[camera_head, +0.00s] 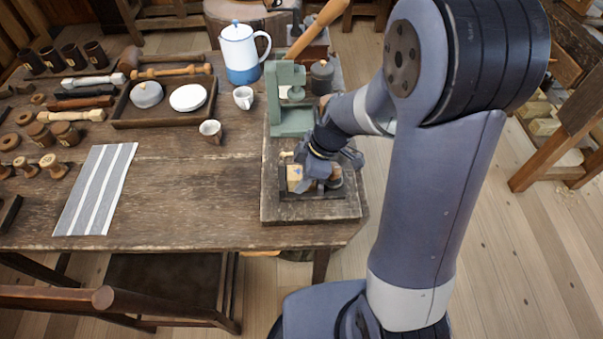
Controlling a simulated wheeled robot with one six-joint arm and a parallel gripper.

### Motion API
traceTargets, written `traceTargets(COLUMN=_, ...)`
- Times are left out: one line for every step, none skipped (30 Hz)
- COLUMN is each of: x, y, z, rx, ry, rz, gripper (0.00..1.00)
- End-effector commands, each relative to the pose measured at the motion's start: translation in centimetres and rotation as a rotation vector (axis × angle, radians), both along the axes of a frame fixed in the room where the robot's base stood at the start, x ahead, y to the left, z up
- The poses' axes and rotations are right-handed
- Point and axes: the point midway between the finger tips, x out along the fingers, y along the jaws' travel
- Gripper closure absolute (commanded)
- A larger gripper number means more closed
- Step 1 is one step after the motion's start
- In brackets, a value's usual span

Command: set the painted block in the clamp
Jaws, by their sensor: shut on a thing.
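My gripper (312,180) is low over the wooden board at the table's right end, shut on a small block (294,174) with pale, tan and blue faces, which looks like the painted block. The gripper hides part of the block. A low dark fixture (288,194), which looks like the clamp, lies on the board around and under the block. I cannot tell whether the block touches its base or is held just above it.
A green press (291,118) stands right behind my gripper. A blue and white jug (239,54), a white mug (243,98) and a small cup (210,131) stand farther back left. A striped cloth (96,190) lies left; the table middle is bare.

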Motion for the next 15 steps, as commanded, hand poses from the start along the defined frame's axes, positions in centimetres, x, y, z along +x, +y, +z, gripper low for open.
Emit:
traceTargets(x=0.03, y=0.01, z=0.07, rx=0.0, ry=-0.002, rz=-0.001, gripper=0.87)
traceTargets(x=0.04, y=0.01, z=0.09, rx=0.001, ry=-0.002, rz=-0.001, gripper=0.87)
traceTargets(x=0.03, y=0.01, z=0.1, rx=0.001, ry=-0.002, rz=-0.001, gripper=0.87)
traceTargets(x=0.03, y=0.01, z=0.1, rx=0.001, ry=-0.002, rz=-0.001, gripper=0.87)
traceTargets(x=0.03, y=0.01, z=0.09, rx=0.001, ry=-0.002, rz=-0.001, gripper=0.87)
traceTargets(x=0.03, y=0.02, z=0.01, rx=0.001, ry=-0.002, rz=-0.001, gripper=0.87)
traceTargets(x=0.04, y=0.01, z=-0.09, rx=0.001, ry=-0.002, rz=-0.001, gripper=0.87)
traceTargets(x=0.04, y=0.01, z=-0.19, rx=0.001, ry=-0.002, rz=-0.001, gripper=0.87)
traceTargets(x=0.04, y=0.02, z=-0.28, rx=0.001, ry=-0.002, rz=-0.001, gripper=0.87)
traceTargets(x=0.02, y=0.02, z=-0.12, rx=0.001, ry=-0.001, rz=0.0, gripper=0.56)
traceTargets(x=0.02, y=0.02, z=-0.09, rx=0.001, ry=-0.001, rz=0.0, gripper=0.54)
traceTargets(x=0.02, y=0.02, z=-0.09, rx=0.001, ry=-0.001, rz=0.0, gripper=0.5)
traceTargets(x=0.02, y=0.02, z=-0.09, rx=0.001, ry=-0.001, rz=0.0, gripper=0.48)
traceTargets(x=0.02, y=0.02, z=-0.09, rx=0.001, ry=-0.001, rz=0.0, gripper=0.45)
traceTargets(x=0.02, y=0.02, z=-0.09, rx=0.001, ry=-0.001, rz=0.0, gripper=0.42)
